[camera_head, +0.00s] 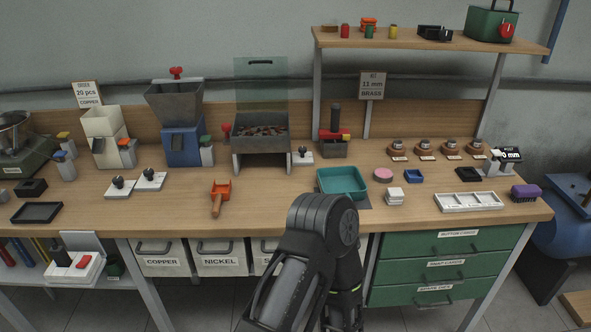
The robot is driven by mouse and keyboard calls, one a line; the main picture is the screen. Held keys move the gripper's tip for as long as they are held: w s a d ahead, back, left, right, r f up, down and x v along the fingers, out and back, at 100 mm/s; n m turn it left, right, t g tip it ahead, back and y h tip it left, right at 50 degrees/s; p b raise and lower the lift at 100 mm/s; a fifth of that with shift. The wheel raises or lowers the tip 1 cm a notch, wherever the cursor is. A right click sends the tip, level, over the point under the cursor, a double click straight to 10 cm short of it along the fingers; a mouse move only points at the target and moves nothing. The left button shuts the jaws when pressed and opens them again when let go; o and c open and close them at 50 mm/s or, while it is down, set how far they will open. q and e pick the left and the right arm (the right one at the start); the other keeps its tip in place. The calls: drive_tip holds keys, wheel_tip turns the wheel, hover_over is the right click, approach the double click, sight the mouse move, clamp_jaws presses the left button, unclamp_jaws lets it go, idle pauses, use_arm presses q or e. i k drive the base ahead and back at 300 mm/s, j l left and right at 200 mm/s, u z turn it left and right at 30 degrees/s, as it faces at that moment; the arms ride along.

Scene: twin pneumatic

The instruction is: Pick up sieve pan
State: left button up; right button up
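I cannot tell for certain which thing is the sieve pan. A teal rectangular tray (343,180) with raised walls sits on a dark mat at the middle front of the bench. A grey metal box on legs (262,146), holding many small mixed pieces, stands behind and to the left of it. A flat black tray (37,212) lies at the far left front. One dark arm of mine rises from the bottom middle, and its bent joint overlaps the bench edge just below the teal tray. Neither gripper shows, and nothing is seen held.
An orange scoop (220,188) lies left of the teal tray. A blue-based hopper (183,140) stands behind. A raised shelf (430,45) spans the back right. Front bench between scoop and black tray is mostly clear.

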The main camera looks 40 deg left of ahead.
sight(348, 180)
drive_tip(key=i+l+u, duration=0.3)
drive_tip(key=i+u, duration=0.15)
drive_tip(key=i+l+u, duration=0.45)
